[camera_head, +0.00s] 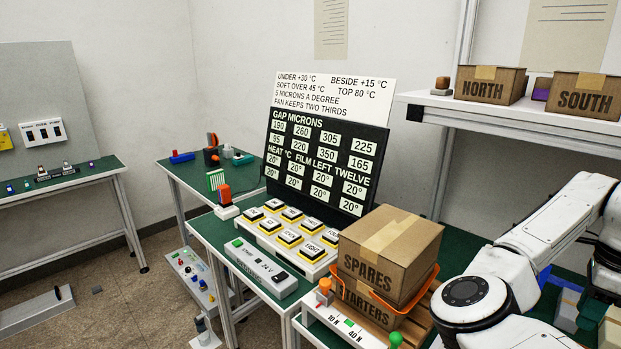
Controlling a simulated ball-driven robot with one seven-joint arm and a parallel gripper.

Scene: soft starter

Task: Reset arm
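My white arm (540,235) comes in from the right side of the head view. It is bent, with a large rounded joint with a dark cap (467,291) in front of the cardboard boxes. My gripper cannot be seen; the arm's end is out of the picture or hidden. What it holds, if anything, does not show.
NORTH (484,91) and SOUTH (585,102) boxes sit on a shelf above the arm.

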